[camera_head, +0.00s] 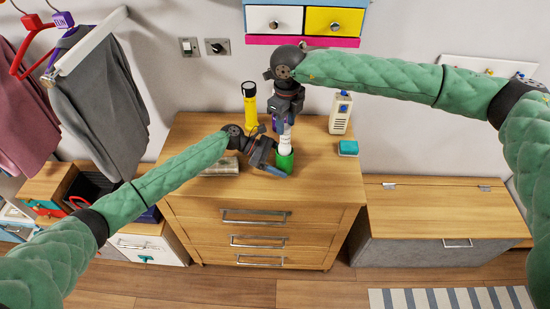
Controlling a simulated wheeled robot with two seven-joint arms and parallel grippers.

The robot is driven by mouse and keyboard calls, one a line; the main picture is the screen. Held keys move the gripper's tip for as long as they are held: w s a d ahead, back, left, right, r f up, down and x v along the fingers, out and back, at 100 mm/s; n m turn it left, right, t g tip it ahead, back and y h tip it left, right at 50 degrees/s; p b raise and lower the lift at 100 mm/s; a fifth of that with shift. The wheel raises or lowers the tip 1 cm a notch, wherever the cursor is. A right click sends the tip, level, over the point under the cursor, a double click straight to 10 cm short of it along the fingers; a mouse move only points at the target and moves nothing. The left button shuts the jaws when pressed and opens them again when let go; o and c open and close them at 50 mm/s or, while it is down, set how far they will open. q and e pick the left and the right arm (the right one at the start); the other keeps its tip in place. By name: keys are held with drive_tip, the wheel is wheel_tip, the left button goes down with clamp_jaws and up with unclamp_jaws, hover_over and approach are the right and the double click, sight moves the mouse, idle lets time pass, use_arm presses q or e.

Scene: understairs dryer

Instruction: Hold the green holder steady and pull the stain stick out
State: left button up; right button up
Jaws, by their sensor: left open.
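The green holder (284,163) stands near the front of the wooden dresser top. The white stain stick (285,143) is upright, with its lower end hidden inside the holder. My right gripper (287,117) points down from above, its fingers shut around the upper part of the stick, which they partly hide. My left gripper (272,160) is low at the left side of the holder. It is open, with one finger in front of the holder; whether it touches the holder cannot be told.
A yellow flashlight (249,104) stands behind my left gripper. A grey rolled item (220,167) lies to its left. A white bottle (340,113) and a teal sponge (348,148) are at the right. The dresser top (325,180) is clear at front right.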

sight(285, 137)
use_arm(q)
drive_tip(key=shift+c, duration=0.5)
drive_tip(key=c, duration=1)
drive_tip(key=shift+o, duration=0.2)
use_arm(e)
drive_tip(key=shift+o, duration=1.9)
drive_tip(key=shift+r, duration=0.25)
drive_tip(key=shift+m, duration=0.4)
drive_tip(key=r, duration=0.2)
drive_tip(key=s+r, duration=0.1)
drive_tip(key=r, duration=0.2)
drive_tip(key=shift+d+r, duration=0.1)
drive_tip(key=shift+d, duration=0.05)
wheel_tip(285, 137, down, 6)
drive_tip(key=shift+f, duration=0.1)
drive_tip(key=shift+w+f, duration=0.15)
drive_tip(key=shift+f, duration=0.75)
drive_tip(key=shift+w+f, duration=0.2)
drive_tip(key=shift+f, duration=0.75)
drive_tip(key=shift+w+f, duration=0.15)
drive_tip(key=shift+f, duration=0.75)
